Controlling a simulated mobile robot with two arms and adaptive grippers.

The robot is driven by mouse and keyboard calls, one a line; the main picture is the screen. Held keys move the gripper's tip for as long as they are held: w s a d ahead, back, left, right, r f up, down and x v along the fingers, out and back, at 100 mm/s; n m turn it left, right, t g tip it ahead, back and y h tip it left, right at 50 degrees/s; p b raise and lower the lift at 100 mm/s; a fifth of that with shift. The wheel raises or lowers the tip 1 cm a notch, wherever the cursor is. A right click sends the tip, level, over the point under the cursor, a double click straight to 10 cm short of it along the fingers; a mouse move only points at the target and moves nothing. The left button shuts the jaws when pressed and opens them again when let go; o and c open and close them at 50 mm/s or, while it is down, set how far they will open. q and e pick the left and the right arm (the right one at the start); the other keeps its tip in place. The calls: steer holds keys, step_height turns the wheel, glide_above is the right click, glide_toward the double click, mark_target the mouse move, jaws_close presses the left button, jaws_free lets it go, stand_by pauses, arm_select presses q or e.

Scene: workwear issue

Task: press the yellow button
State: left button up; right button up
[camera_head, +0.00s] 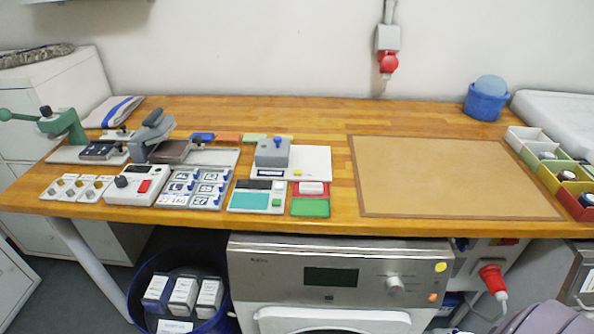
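A small yellow spot (297,172), perhaps the yellow button, shows on the white plate (318,160) that carries a grey block (272,152). It is too small to make out its shape. A round yellow disc (441,267) also sits on the front of the silver machine under the table; I cannot tell whether it is a button or a sticker. Neither of my grippers is in view.
Several devices crowd the left half of the wooden table (330,117): a green press (65,125), a grey stapler-like tool (152,135), a control box (137,185), and a cyan-screen panel (250,199). A bare brown mat (445,175) lies right; colored bins (568,180) stand at the edge.

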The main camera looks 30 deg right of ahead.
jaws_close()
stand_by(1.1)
